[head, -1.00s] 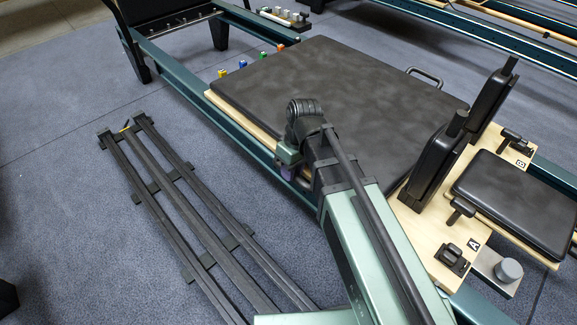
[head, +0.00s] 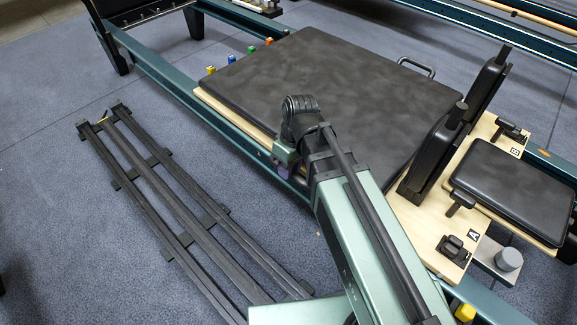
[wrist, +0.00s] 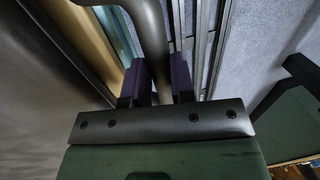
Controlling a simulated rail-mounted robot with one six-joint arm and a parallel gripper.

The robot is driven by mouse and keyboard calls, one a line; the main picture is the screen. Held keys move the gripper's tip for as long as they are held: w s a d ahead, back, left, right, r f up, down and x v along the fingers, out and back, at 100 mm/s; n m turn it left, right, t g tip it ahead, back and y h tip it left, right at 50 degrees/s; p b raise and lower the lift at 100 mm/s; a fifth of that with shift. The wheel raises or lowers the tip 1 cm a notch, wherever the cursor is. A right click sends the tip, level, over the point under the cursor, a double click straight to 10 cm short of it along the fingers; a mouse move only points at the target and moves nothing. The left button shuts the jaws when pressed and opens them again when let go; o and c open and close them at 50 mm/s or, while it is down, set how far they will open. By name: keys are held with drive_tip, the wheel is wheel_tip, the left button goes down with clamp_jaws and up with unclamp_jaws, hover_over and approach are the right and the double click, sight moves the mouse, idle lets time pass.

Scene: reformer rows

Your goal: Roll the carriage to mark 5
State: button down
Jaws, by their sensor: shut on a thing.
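The carriage (head: 330,85) is a wide black padded bed on a pale wooden base, sitting on green side rails (head: 165,82). Two black upright pads and plates lettered A (head: 472,234) and B (head: 514,151) are at its right end. In the wrist view my gripper (wrist: 158,85) has its dark purple fingers shut on a bent grey tubular handle (wrist: 150,30) at the carriage's near side. In the head view my arm hides this handle and most of the gripper. I cannot read any number marks, including mark 5.
A low rack of dark parallel rails (head: 170,195) lies on the floor at the left, apart from the carriage frame. Several coloured pegs (head: 251,49) line the carriage's left end. A black headrest (head: 512,195) is at the right. Another reformer stands behind; blue-grey floor is open between.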

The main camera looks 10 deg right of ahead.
drive_tip(key=c, duration=1)
unclamp_jaws()
drive_tip(key=shift+o, duration=0.2)
wheel_tip(320, 180, up, 11)
drive_tip(key=w+d+p, duration=0.1)
drive_tip(key=p, duration=0.9)
drive_tip(key=shift+w+d+f+p, duration=0.2)
drive_tip(key=shift+d+p, duration=0.1)
drive_tip(key=shift+p, duration=0.1)
